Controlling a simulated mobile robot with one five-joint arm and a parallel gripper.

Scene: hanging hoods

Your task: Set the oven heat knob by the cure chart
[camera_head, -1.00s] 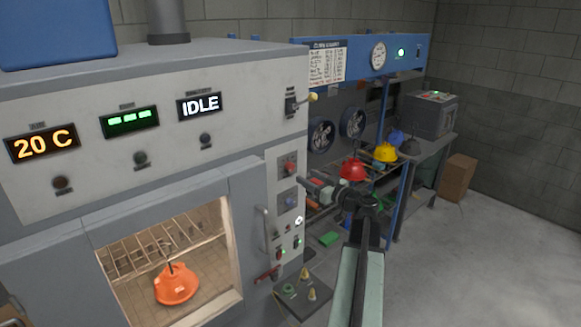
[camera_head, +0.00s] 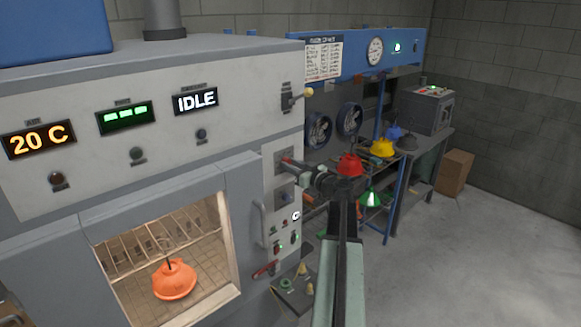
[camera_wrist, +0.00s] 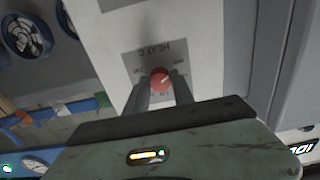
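The red heat knob (camera_wrist: 160,79) sits on a grey plate marked HEAT C on the oven's side panel in the wrist view. My gripper (camera_wrist: 161,77) has one finger on each side of the knob, close to it; the fingers look parted, and contact is not clear. In the head view my gripper (camera_head: 289,163) reaches the upper plate of the panel and covers most of the knob. The oven (camera_head: 245,75) shows 20 C (camera_head: 39,139) and IDLE (camera_head: 196,101). The cure chart (camera_head: 323,58) hangs on the blue beam; its text is too small to read.
An orange hood (camera_head: 174,280) hangs inside the oven behind its window. A blue knob (camera_head: 285,198) and small buttons sit below my gripper. A lever (camera_head: 295,98) is above.

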